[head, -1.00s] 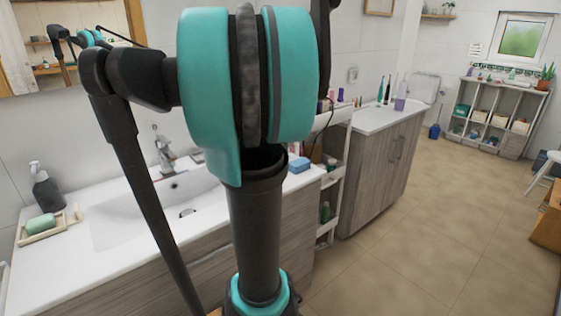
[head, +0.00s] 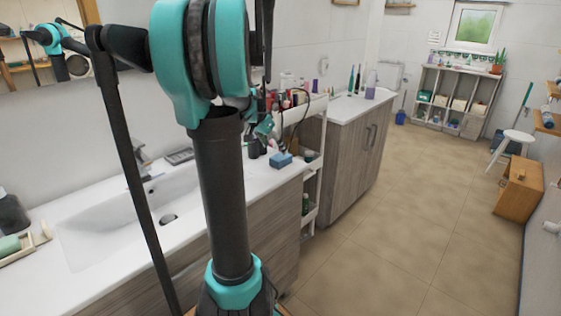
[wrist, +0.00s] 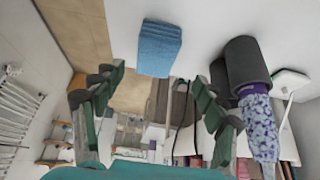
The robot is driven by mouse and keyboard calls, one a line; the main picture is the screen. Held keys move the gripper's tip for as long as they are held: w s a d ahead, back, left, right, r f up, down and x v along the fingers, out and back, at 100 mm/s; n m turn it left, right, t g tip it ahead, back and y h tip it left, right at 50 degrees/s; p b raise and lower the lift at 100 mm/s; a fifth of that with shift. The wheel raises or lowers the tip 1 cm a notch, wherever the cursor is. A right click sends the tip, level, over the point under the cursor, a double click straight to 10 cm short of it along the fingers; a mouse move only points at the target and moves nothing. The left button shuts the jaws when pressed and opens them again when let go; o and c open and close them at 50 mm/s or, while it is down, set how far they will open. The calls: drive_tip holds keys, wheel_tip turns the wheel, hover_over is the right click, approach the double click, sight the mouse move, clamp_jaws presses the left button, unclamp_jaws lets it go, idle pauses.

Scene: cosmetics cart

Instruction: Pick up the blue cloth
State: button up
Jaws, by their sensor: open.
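The blue cloth (head: 280,160) is a small folded block on the white counter, near its right end by the cart. In the wrist view the blue cloth (wrist: 160,48) lies beyond the fingertips, near the top middle. My gripper (wrist: 157,88) is open, with its dark green fingers spread and nothing between them touching the cloth. In the head view my gripper (head: 266,127) shows partly behind my arm, a little above and left of the cloth.
Dark cylinders (wrist: 245,65) and a purple patterned bottle (wrist: 258,122) stand close to the right finger in the wrist view. A white cart (head: 310,190) with bottles stands beyond the counter (head: 130,255).

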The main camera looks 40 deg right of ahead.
sight(281, 156)
drive_tip(key=shift+s+x, duration=0.15)
drive_tip(key=shift+x, duration=1.5)
drive_tip(key=shift+s+x, duration=0.15)
drive_tip(key=shift+x, duration=1.5)
drive_tip(key=shift+c, duration=0.3)
drive_tip(key=c, duration=1.1)
drive_tip(key=shift+r, duration=0.1)
wheel_tip(281, 156, up, 20)
drive_tip(key=shift+f, duration=0.1)
